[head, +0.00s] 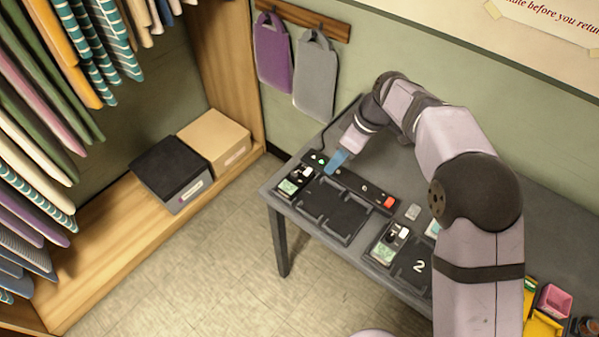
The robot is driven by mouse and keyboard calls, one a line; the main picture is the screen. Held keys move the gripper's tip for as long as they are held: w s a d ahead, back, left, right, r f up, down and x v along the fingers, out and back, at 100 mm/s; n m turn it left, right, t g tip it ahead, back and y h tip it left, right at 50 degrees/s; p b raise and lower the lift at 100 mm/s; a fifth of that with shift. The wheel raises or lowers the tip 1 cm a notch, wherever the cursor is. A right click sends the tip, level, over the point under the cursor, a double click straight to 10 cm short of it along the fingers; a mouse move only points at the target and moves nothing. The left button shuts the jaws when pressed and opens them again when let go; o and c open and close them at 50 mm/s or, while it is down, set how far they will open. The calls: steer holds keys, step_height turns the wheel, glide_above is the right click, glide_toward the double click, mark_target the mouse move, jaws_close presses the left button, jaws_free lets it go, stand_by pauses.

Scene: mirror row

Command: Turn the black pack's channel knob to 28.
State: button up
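My gripper (338,160) is at the back left of the dark table, pointing down over the end of a long black bar. A flat light-blue piece shows at its tip; I cannot tell whether it is a finger or a held thing, nor whether the gripper is open. A small dark pack (289,187) with a pale greenish display lies at the table's left end, left of and below my gripper. A similar pack (383,252) lies further right, by a mat marked 2. Both are too small to read a channel or make out a knob, and I cannot tell which is the black pack.
The black bar (364,188) has a red switch (389,202). A black tray (338,220) lies in front of it. Pink (554,301) and yellow (542,324) bins stand at lower right. Purple and grey bags hang on the wall. Boxes and clothes fill the rack at left.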

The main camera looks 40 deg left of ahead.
mark_target(295, 174)
steer(key=shift+s+a+f+n+g+y+p, duration=0.1)
steer(key=shift+s+a+f+n+p, duration=0.4)
steer(key=shift+a+f, duration=1)
steer(key=shift+s+a+f+n+g+y+p, duration=0.15)
steer(key=shift+s+a+f+n, duration=0.6)
steer(key=shift+a+f, duration=0.75)
steer(key=shift+s+a+f+n+g+y+p, duration=0.1)
steer(key=shift+s+a+f+n+p, duration=0.3)
steer(key=shift+s+a+f, duration=1)
steer(key=shift+w+a+r, duration=0.2)
steer(key=shift+w+a, duration=0.1)
steer(key=shift+w, duration=0.25)
jaws_close()
